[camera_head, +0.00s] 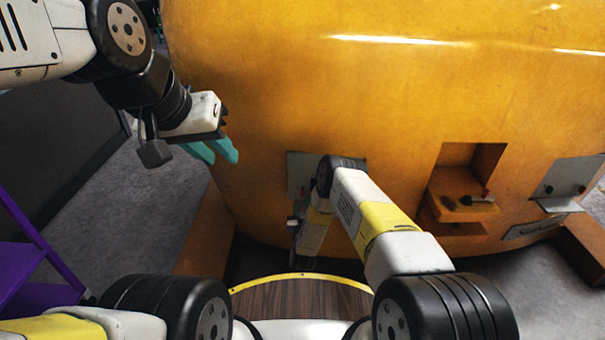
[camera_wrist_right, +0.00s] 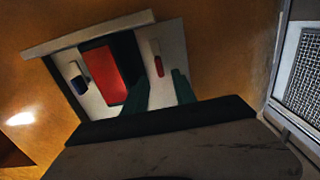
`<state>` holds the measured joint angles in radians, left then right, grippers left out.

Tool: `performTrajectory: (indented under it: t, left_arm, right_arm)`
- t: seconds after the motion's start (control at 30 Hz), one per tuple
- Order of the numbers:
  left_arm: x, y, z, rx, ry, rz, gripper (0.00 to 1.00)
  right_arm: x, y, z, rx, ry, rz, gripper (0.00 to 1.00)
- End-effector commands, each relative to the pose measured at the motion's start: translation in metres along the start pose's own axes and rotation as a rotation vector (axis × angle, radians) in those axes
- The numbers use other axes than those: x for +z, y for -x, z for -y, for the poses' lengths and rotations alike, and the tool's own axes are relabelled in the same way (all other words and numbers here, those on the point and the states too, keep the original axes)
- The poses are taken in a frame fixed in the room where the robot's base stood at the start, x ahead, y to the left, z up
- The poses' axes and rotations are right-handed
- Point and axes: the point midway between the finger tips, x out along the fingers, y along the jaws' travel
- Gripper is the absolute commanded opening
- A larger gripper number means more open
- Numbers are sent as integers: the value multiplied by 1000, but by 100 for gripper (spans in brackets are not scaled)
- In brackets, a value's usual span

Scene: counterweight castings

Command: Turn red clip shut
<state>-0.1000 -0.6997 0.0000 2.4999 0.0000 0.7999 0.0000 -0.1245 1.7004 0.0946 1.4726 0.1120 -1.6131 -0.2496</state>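In the right wrist view, a pale panel on the orange body has a dark recess holding a large red block (camera_wrist_right: 103,75). A small upright red clip (camera_wrist_right: 158,66) sits on the panel to the right of the recess. A dark blue piece (camera_wrist_right: 78,80) sits to its left. My right gripper (camera_wrist_right: 160,84) is open, its two teal fingers apart and pointing at the panel near the red clip; contact cannot be told. In the head view my arm hides this clip. My left gripper (camera_head: 223,158) is open and empty, in the air left of the panel.
The grey panel (camera_head: 300,170) is low on the big orange casting (camera_head: 400,90). To its right are an orange niche with a shelf (camera_head: 460,208) holding small dark items, and another grey panel (camera_head: 567,178). A purple frame (camera_head: 30,265) stands at lower left. A grated panel (camera_wrist_right: 302,75) shows at right.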

Motion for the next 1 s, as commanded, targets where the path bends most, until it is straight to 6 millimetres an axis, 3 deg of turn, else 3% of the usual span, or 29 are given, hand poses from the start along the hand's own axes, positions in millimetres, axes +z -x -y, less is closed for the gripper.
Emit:
performTrajectory:
  t: [0.5,0.87,1.0]
  left_arm:
    - [0,0,0,0,0,0,29]
    - [0,0,0,0,0,0,29]
    - [0,0,0,0,0,0,29]
  right_arm:
    - [0,-69,0,0,-1,-2,33]
    - [0,-76,0,0,0,0,33]
    - [0,-76,0,0,0,0,9]
